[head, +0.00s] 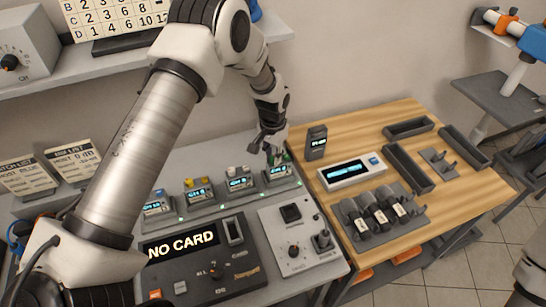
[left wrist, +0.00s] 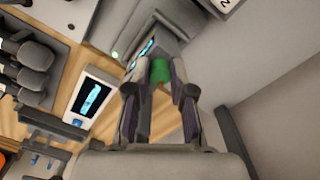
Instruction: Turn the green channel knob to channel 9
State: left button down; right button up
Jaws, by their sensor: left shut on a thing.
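The green channel knob (head: 282,158) sits on top of the rightmost small channel unit (head: 283,174) in a row on the grey desk. My left gripper (head: 275,155) reaches down to it from above, and its fingers partly hide the knob. In the left wrist view the green knob (left wrist: 160,71) is between the two fingertips, and my left gripper (left wrist: 160,85) is shut on it. The unit's blue display is lit and reads CH with a number too small to tell surely. My right gripper is not in view.
Similar units with blue (head: 158,194), yellow (head: 197,182) and pale (head: 238,172) knobs stand left of it. In front are a NO CARD panel (head: 203,283) and a switch box (head: 298,262). A wooden table (head: 450,190) with dark trays adjoins at right.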

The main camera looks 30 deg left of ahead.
pick_arm(q)
jog(key=m, duration=0.4)
jog(key=shift+b, duration=0.35)
dwell(0.3)
jog(key=c, duration=1.3)
grip_release()
jog(key=shift+o, duration=0.2)
notch_tip(320, 180, up, 12)
